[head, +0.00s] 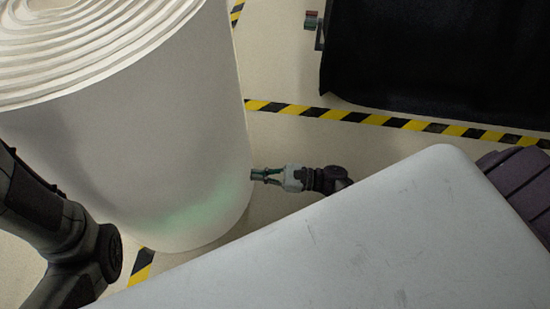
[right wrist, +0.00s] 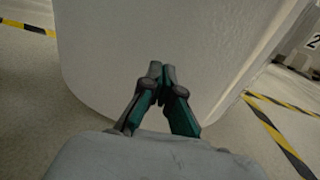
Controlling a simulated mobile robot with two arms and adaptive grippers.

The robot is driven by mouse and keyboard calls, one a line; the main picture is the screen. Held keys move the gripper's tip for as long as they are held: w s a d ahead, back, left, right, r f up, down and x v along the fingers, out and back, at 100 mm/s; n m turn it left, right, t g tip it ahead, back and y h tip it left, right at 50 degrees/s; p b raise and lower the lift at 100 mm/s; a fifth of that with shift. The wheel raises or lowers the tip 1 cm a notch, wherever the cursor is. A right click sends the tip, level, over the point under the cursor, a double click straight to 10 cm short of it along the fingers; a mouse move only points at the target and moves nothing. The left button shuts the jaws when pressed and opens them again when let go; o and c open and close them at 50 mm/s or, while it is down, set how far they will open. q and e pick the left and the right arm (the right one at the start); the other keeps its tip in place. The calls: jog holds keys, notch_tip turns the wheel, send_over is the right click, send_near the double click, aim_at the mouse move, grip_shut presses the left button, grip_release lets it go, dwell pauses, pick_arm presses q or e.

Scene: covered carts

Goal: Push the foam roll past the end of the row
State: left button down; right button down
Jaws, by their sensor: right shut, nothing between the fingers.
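The foam roll (head: 160,140) is a large white cylinder standing upright on the floor at the left of the head view, its spiral end facing up. In the right wrist view the foam roll (right wrist: 210,50) fills the upper middle. My right gripper (head: 256,174) is at the roll's lower right side, its fingertips at or very near the surface; I cannot tell for certain whether they touch. In the right wrist view the right gripper (right wrist: 161,68) is shut with its tips together and nothing between them. My left arm shows at the left edge, but its gripper is out of view.
A cart with a black cover (head: 430,55) stands at the top right. Yellow-and-black floor tape (head: 380,119) runs between it and the roll, with more tape (head: 141,265) at the roll's lower left. Bare floor (head: 285,60) shows right of the roll.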

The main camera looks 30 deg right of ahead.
jog(key=v, duration=1.2)
jog(key=shift+f, duration=0.1)
